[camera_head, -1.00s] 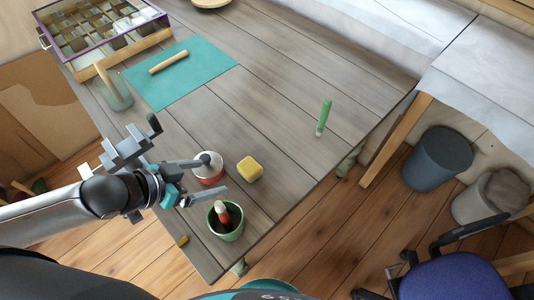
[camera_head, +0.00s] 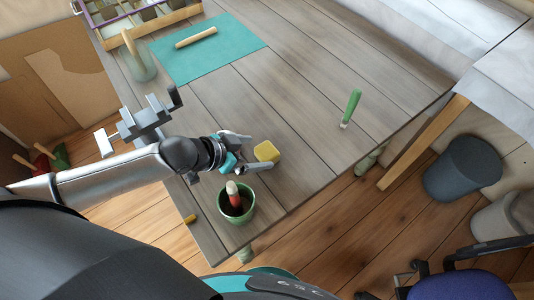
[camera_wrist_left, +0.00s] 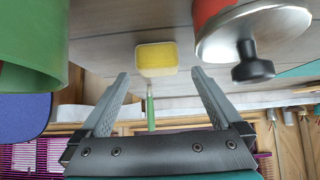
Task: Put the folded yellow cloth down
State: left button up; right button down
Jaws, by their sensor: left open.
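The folded yellow cloth (camera_head: 266,152) is a small block shape lying on the grey plank table (camera_head: 320,60). In the left wrist view the cloth (camera_wrist_left: 156,58) is ahead of the fingers, roughly centred between them. My left gripper (camera_head: 249,152) is open and empty, with its tips close beside the cloth. The wrist view shows its two fingers (camera_wrist_left: 160,74) spread apart. I cannot tell whether either finger touches the cloth. My right gripper is not in view.
A green pot (camera_head: 250,211) with a red-and-white thing inside stands near the gripper. A red and silver tin (camera_wrist_left: 262,28) with a black knob is beside the cloth. The table's middle is clear.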

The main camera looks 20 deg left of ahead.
aim_at(266, 151)
pick_arm(q)
jog(key=b+x, duration=0.1)
jog(key=x, duration=0.4)
jog(key=shift+d+r, duration=0.15)
jog(key=shift+d, duration=0.05)
jog(key=shift+c, duration=0.2)
jog(key=c, duration=1.4)
